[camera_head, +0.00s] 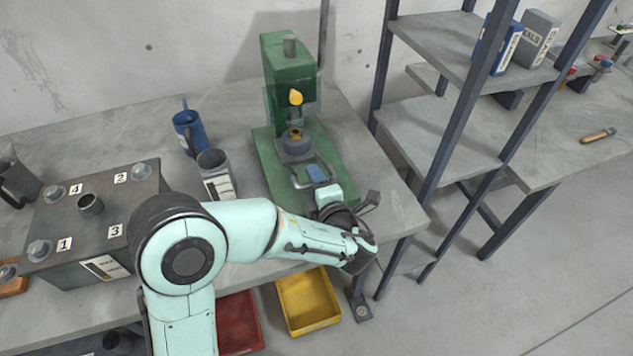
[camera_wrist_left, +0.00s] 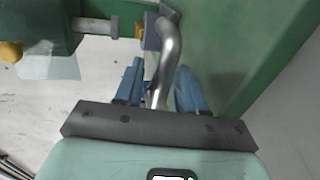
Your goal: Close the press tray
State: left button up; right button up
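The green press (camera_head: 288,75) stands on the workbench, with a bent grey metal handle (camera_head: 328,166) at its lower front. In the left wrist view, the handle (camera_wrist_left: 168,55) runs down between the two blue fingers of my left gripper (camera_wrist_left: 160,88). The fingers stand apart, with a visible gap on the handle's right side; they do not look closed on it. In the head view, my left gripper (camera_head: 318,175) is low in front of the press, partly hidden by my wrist. The tray itself is hard to make out behind the handle. My right gripper is not in view.
A blue mug (camera_head: 188,132) and a grey cup (camera_head: 215,172) stand left of the press. A dark numbered box (camera_head: 85,215) is further left. Yellow (camera_head: 308,300) and red (camera_head: 240,320) bins sit below the bench edge. A metal shelf (camera_head: 440,130) stands on the right.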

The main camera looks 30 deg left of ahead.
pick_arm(q)
jog(key=shift+s+d, duration=0.1)
jog(key=shift+d, duration=0.05)
jog(key=p+v, duration=0.1)
jog(key=v, duration=1.2)
jog(key=shift+s, duration=0.1)
